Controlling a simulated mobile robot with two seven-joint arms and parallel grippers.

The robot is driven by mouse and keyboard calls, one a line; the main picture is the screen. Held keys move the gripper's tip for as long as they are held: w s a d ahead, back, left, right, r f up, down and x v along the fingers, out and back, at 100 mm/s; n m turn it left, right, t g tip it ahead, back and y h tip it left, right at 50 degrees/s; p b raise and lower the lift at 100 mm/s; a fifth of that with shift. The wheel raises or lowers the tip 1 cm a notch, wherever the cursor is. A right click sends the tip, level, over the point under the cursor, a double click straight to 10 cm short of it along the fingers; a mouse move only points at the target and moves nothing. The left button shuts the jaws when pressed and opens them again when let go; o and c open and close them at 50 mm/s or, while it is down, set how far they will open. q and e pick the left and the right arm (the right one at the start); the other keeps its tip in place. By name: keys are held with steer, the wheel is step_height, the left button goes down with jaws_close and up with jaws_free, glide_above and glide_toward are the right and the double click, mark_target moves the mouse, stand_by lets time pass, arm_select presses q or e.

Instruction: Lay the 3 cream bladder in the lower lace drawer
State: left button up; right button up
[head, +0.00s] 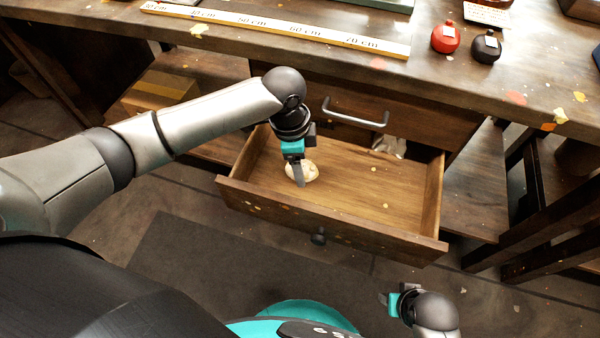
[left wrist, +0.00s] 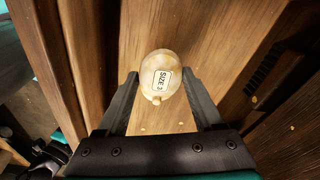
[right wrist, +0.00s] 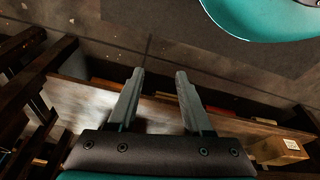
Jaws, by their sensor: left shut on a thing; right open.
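The open lower drawer (head: 360,195) is pulled out beneath the bench. A cream bladder (head: 303,170) is in my left gripper (head: 298,175), inside the drawer's outline toward its left side. In the left wrist view the bladder (left wrist: 160,77) carries a "SIZE 3" label and sits between the fingertips of my left gripper (left wrist: 160,90), which is shut on it. Whether it touches the drawer floor I cannot tell. My right gripper (head: 392,302) is low in front of the drawer; the right wrist view shows it (right wrist: 158,80) open and empty. No other cream bladder is clearly recognisable.
A closed upper drawer with a metal handle (head: 356,118) is above the open one. A pale crumpled item (head: 388,147) shows at the lower drawer's back. A red bulb (head: 446,37), a black bulb (head: 487,47) and a long ruler (head: 280,30) lie on the bench.

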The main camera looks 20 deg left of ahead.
arm_select(q)
step_height(320, 180, down, 3)
steer(key=shift+b, duration=0.65)
steer(key=shift+f, duration=0.2)
arm_select(e)
steer(key=r, duration=0.1)
steer(key=w+r, duration=0.1)
steer(key=r, duration=0.1)
steer(key=shift+w+a+r+t, duration=0.1)
steer(key=shift+w+r+t, duration=0.05)
steer(key=shift+w+t, duration=0.15)
arm_select(q)
steer(key=shift+f, duration=0.1)
arm_select(e)
steer(key=shift+s, duration=0.1)
arm_select(q)
steer(key=o, duration=1.4)
